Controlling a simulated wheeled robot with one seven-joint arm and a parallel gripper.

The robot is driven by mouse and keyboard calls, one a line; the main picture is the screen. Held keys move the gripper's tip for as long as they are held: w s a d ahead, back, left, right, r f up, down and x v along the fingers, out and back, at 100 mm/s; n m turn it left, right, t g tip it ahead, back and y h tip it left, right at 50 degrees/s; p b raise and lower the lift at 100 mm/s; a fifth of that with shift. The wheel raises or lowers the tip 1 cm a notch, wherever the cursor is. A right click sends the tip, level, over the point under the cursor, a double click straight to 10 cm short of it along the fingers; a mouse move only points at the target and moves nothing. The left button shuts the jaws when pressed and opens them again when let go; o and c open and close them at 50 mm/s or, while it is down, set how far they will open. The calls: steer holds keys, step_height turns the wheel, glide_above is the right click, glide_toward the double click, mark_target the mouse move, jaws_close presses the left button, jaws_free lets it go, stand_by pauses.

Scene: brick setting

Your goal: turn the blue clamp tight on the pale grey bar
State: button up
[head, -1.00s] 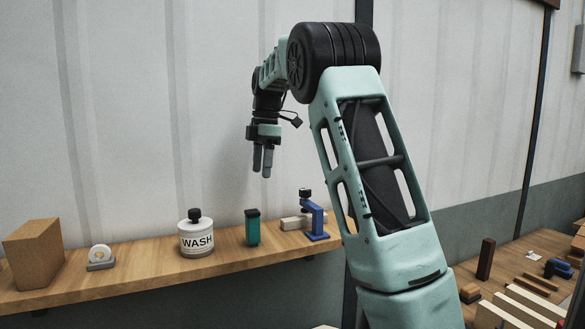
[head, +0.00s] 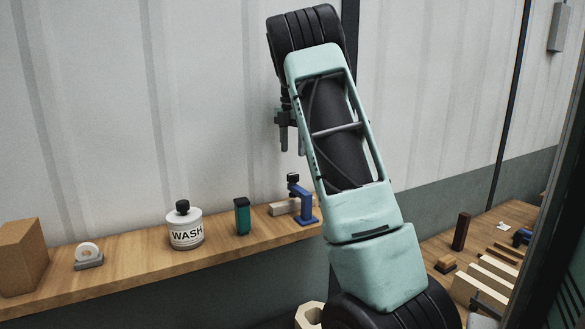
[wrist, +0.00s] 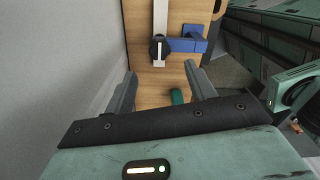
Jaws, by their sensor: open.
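The blue clamp (head: 306,205) stands upright at the right part of the wooden shelf, with a black knob (head: 293,178) on top. The pale grey bar (head: 283,208) lies on the shelf at the clamp. In the wrist view the blue clamp (wrist: 184,45) reaches in from the right, and its black knob (wrist: 159,48) sits over the pale bar (wrist: 160,18). I cannot tell how tight it is. My gripper (head: 291,147) is above the shelf, pointing down, apart from the clamp and partly hidden by my arm. Its fingers (wrist: 161,76) are open and empty.
The wall is close behind. Another bench (head: 505,217) with wooden pieces is at right.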

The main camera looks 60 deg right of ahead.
mark_target(293, 174)
step_height(293, 174, down, 8)
steer(key=shift+r+p, duration=0.15)
steer(key=shift+p, duration=0.95)
steer(key=shift+c, duration=0.3)
steer(key=c, duration=0.9)
